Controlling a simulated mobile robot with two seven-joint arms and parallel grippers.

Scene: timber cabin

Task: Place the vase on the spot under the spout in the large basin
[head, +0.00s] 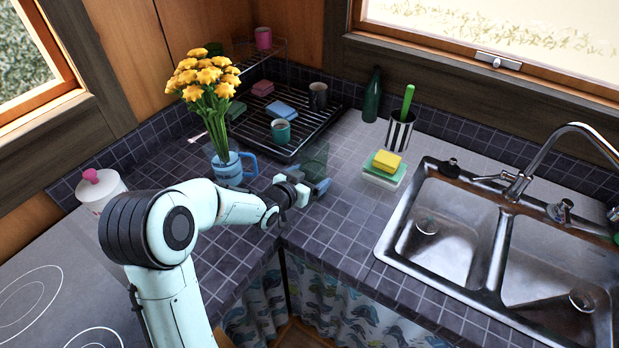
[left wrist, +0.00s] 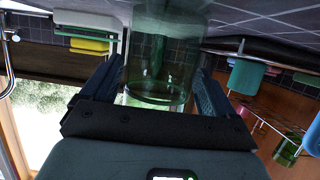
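A clear greenish glass vase (head: 315,160) stands upright over the counter near the rack. My left gripper (head: 316,188) is at it. In the left wrist view the vase (left wrist: 162,65) is between the two fingers (left wrist: 160,88), one on each side, with little or no gap. I cannot tell whether they press on it or whether its base touches the counter. The sink has two steel basins; the spout (head: 588,128) arches over the right, larger-looking basin (head: 555,250). Its marked spot cannot be made out. My right gripper is not in view.
A blue jug (head: 232,170) of yellow flowers stands close left of my gripper. Behind are a dish rack (head: 300,135) with cups and a green bottle (head: 372,95). The front counter is clear.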

